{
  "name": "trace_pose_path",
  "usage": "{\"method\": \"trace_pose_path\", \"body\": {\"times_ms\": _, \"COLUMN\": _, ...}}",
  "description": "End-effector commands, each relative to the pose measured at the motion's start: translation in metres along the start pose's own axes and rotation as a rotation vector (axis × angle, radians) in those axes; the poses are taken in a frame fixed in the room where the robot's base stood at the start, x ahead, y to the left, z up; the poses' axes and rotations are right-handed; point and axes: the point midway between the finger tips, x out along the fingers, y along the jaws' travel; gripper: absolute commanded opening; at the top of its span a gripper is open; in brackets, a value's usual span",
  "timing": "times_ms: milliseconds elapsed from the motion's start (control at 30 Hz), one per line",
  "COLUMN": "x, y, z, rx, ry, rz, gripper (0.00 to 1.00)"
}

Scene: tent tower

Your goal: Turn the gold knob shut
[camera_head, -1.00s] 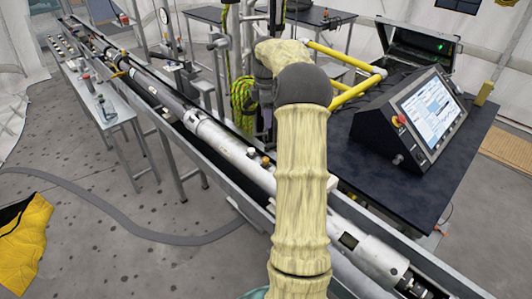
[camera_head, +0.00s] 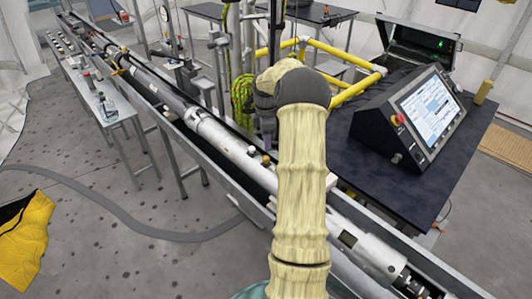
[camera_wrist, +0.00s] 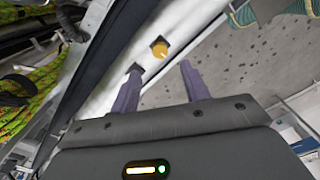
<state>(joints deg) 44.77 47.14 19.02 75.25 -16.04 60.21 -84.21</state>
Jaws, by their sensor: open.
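The gold knob (camera_wrist: 159,48) sits on the white tube (camera_wrist: 118,58) in the wrist view, beside a dark square slot. In the head view the small gold knob (camera_head: 266,159) shows on the long pale tube (camera_head: 228,143), just left of my arm. My gripper (camera_wrist: 160,67) has its two purple fingers spread apart with nothing between them. The knob lies a little beyond the fingertips, roughly in line with the gap. In the head view my gripper is mostly hidden behind my arm; only a bit of purple finger (camera_head: 268,141) shows.
The tube lies in a long metal trough. To the right, a dark table (camera_head: 420,185) carries a control console (camera_head: 415,115). Yellow rails (camera_head: 350,92) stand behind my arm. A narrow bench (camera_head: 105,105) with small items is at left. A grey hose crosses the floor.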

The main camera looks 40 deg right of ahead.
Motion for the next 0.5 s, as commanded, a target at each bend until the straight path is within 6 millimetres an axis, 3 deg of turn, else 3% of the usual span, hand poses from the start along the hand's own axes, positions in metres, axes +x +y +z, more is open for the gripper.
{"method": "trace_pose_path", "body": {"times_ms": 300, "x": 0.055, "y": -0.001, "z": -0.001, "rx": -0.001, "ry": 0.000, "rz": -0.004, "gripper": 0.46}}
{"method": "trace_pose_path", "body": {"times_ms": 500, "x": 0.074, "y": 0.000, "z": -0.001, "rx": -0.001, "ry": 0.000, "rz": -0.001, "gripper": 0.46}}
